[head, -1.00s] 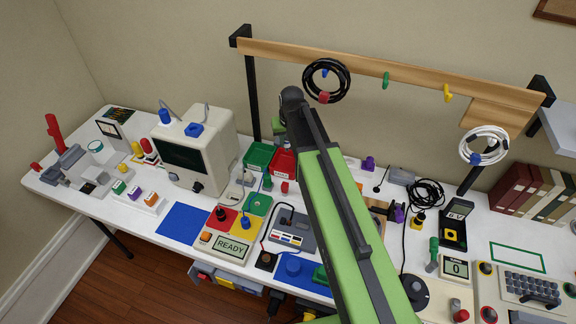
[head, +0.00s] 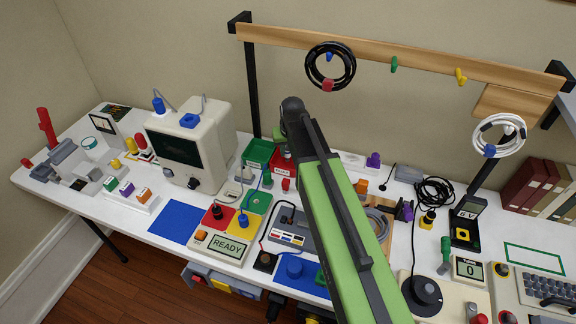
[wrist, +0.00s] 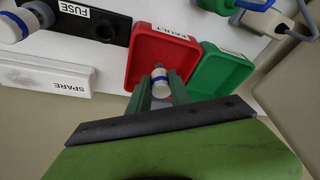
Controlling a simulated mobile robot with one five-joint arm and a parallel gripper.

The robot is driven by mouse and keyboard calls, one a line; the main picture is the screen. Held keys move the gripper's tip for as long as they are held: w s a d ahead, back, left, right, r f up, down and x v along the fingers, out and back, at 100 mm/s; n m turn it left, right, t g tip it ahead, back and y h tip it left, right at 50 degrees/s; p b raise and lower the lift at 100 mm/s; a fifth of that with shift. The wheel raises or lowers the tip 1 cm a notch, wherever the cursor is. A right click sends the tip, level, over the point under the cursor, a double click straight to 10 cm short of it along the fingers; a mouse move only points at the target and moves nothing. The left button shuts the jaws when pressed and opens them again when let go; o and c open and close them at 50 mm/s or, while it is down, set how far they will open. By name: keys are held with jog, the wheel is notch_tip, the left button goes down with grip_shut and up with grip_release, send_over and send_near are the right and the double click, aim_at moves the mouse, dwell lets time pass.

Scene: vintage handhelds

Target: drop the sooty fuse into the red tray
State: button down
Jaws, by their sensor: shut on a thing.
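My gripper (wrist: 160,95) is shut on the sooty fuse, seen in the wrist view. The fuse (wrist: 161,88) is a small white cylinder with a blue band and a greyish end. It is held over the red tray (wrist: 139,58), near the side closest to the wrist camera. I cannot tell how far it is above the tray floor. In the head view the red tray (head: 276,162) is partly hidden behind my green arm, and the fuse cannot be made out.
The green tray (wrist: 226,80) stands right beside the red one. A black holder labelled FUSE (wrist: 104,30) and a white block labelled SPARE (wrist: 45,76) lie to the left. A white-and-blue cylinder (wrist: 12,28) is at the upper left. Cables run at the upper right.

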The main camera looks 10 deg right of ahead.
jog(key=shift+f+b, duration=0.55)
jog(key=shift+b, duration=0.05)
jog(key=c, duration=1.1)
grip_release()
jog(key=p+v, duration=0.7)
jog(key=shift+r, duration=0.3)
jog(key=shift+s, duration=0.1)
jog(key=s+f+g, duration=0.1)
jog(key=s+g, duration=0.2)
jog(key=s, duration=1.3)
jog(key=shift+s+d, duration=0.15)
jog(key=shift+s, duration=0.1)
